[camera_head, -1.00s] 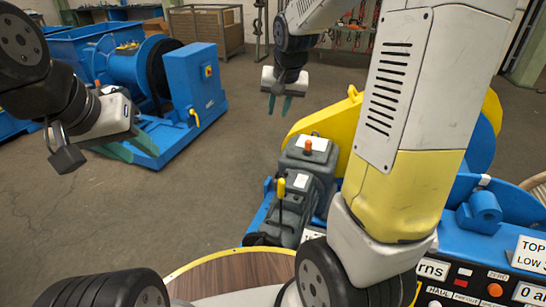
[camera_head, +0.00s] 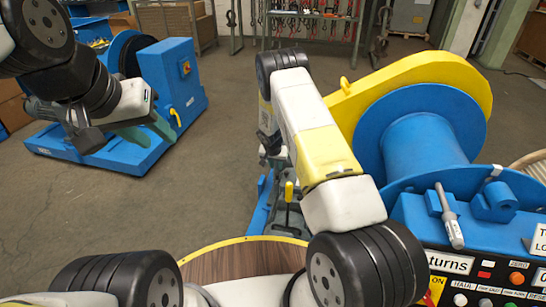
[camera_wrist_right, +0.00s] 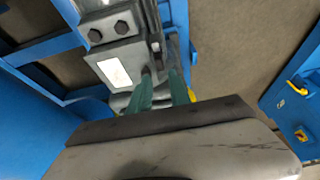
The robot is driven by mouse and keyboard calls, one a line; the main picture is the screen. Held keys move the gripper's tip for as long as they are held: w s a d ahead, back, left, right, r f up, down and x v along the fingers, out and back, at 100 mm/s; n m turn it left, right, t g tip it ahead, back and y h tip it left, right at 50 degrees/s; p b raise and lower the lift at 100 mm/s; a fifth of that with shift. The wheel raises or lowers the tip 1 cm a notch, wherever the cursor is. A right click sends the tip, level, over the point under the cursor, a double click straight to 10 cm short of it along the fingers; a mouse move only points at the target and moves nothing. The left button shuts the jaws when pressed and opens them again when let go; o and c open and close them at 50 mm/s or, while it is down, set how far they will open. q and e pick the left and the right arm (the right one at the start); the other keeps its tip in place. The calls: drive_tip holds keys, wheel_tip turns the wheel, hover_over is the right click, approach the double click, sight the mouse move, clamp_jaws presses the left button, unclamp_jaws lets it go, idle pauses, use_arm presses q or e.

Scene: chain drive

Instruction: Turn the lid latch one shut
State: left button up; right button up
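My right gripper (camera_wrist_right: 160,80) points down at a grey housing (camera_wrist_right: 117,62) with a white label and bolts in the right wrist view. Its two green fingers are apart, with the tips beside the housing's edge. A small dark upright part (camera_wrist_right: 157,48) stands just beyond the tips; I cannot tell whether it is the lid latch or whether the fingers touch it. In the head view my right arm hides this gripper and most of the housing. My left gripper (camera_head: 148,131) is open and empty at the left, in front of a blue machine.
A yellow guard (camera_head: 410,76) and a blue drum (camera_head: 425,140) stand right of my right arm. A yellow-tipped lever (camera_head: 289,192) rises beside the arm. The control panel (camera_head: 480,270) is at the lower right. Open floor (camera_head: 215,130) lies between the machines.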

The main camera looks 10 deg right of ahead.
sight(278, 174)
drive_tip(key=x, duration=0.7)
drive_tip(key=shift+w+f, duration=0.1)
drive_tip(key=shift+f, duration=0.2)
clamp_jaws()
